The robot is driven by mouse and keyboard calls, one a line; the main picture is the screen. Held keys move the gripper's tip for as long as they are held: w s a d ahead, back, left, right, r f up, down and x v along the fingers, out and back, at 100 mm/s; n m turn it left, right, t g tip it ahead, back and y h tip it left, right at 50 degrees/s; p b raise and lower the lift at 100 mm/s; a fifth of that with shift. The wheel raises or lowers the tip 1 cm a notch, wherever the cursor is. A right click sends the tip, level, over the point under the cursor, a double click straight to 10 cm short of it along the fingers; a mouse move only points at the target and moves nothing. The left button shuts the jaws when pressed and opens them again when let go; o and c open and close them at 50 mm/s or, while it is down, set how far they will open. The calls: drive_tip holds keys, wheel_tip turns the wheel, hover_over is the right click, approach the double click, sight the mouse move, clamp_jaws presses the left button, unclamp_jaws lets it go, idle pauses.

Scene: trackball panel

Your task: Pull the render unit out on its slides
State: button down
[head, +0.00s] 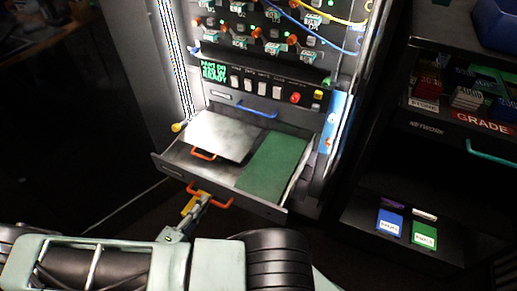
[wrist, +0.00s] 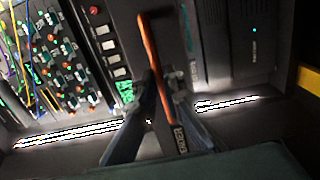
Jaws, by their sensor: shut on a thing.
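The render unit (head: 172,172) is a dark tray standing out from the rack in the head view, with a silver plate (head: 222,132) and a green board (head: 272,163) inside. Its front has an orange handle (head: 222,201). My gripper (head: 205,198) reaches this front from below and is shut on the handle. In the wrist view the orange handle (wrist: 150,50) runs between the fingers of my gripper (wrist: 164,98). A partly covered label reading "ENDER" (wrist: 181,139) shows beside it. The fingers hide part of the handle.
Above the tray are a unit with a blue handle (head: 257,108) and a button panel with a green display (head: 212,72). Cables (head: 320,30) hang higher up. A dark shelf unit with cards (head: 424,232) stands at the right. The dark floor at left is clear.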

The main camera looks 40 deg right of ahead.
drive_tip(key=shift+a, duration=0.45)
drive_tip(key=shift+s+a, duration=0.3)
drive_tip(key=shift+a, duration=0.25)
drive_tip(key=shift+s+a, duration=0.25)
drive_tip(key=shift+a, duration=0.3)
drive_tip(key=shift+s+a+b, duration=0.2)
drive_tip(key=shift+a+b, duration=0.15)
drive_tip(key=shift+a, duration=0.3)
drive_tip(key=shift+a, duration=0.1)
